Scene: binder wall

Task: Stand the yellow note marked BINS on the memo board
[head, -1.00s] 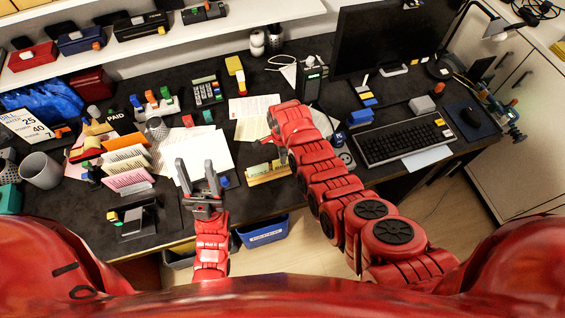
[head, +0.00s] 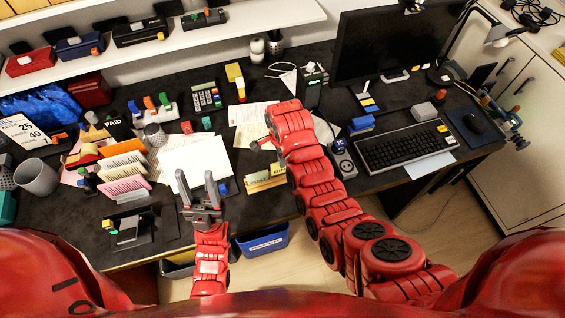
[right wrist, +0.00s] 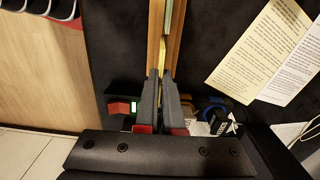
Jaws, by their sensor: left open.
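The memo board is a low wooden holder (head: 250,189) at the desk's front edge, left of my right forearm. Yellow notes (head: 277,169) stand in it; their lettering is too small to read surely. In the right wrist view the wooden holder (right wrist: 155,35) runs away from me, with a thin yellow note edge (right wrist: 167,42) along it. My right gripper (right wrist: 160,76) has its fingers close together on that edge, at the holder's near end. In the head view my arm hides these fingers. My left gripper (head: 196,182) is open and empty over the desk's front edge.
White sheets (head: 203,156) lie behind my left gripper. A file sorter (head: 122,165) and a black stand (head: 127,230) are to its left. A blue bin (head: 263,241) is below the holder. A keyboard (head: 405,148) lies right of my right arm.

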